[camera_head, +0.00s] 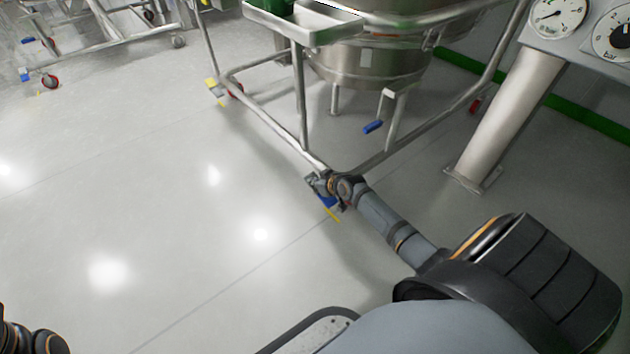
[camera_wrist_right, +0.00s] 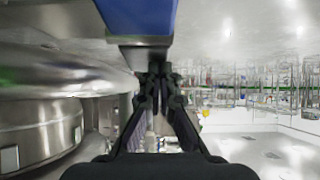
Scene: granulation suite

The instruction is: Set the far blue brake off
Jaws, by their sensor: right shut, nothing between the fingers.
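A steel cart frame (camera_head: 265,118) carries a large steel vessel (camera_head: 370,65). At its near corner a blue brake pedal (camera_head: 327,201) shows beside a yellow strip on the floor. My right gripper (camera_head: 322,184) is at this corner, and partly hides the caster. In the right wrist view, its fingers (camera_wrist_right: 158,78) are shut and empty, close under a blue piece with a grey edge (camera_wrist_right: 140,18). I cannot tell if they touch it. At the frame's left corner, a caster has a yellow pedal (camera_head: 212,84). Only a part of my left arm shows at the bottom left.
A blue handle (camera_head: 373,127) hangs under the vessel. A steel post (camera_head: 510,120) with gauges stands at right. Another cart (camera_head: 100,38) at the back left has red-wheeled casters with blue pedals (camera_head: 25,77). The floor at left is clear.

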